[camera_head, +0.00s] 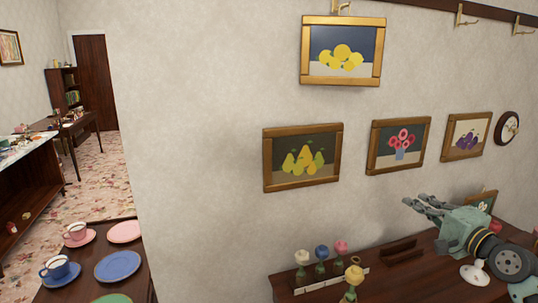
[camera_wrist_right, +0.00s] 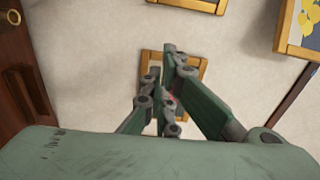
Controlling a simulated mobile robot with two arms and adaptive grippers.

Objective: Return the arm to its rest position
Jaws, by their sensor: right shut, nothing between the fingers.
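My right gripper (camera_head: 428,208) is in the lower right of the head view, above the dark wooden surface, its fingers pointing left. In the right wrist view its green and grey fingers (camera_wrist_right: 168,88) are close together and hold nothing. The wall with framed pictures is behind it. My left gripper is in neither view.
The dark wooden surface (camera_head: 410,272) holds several small flower-like pieces (camera_head: 322,253) and a white round-footed item (camera_head: 475,274) close to my right arm. A table at lower left bears a blue plate (camera_head: 118,266), a pink plate (camera_head: 124,232) and cups. Several framed pictures hang on the wall (camera_head: 220,120).

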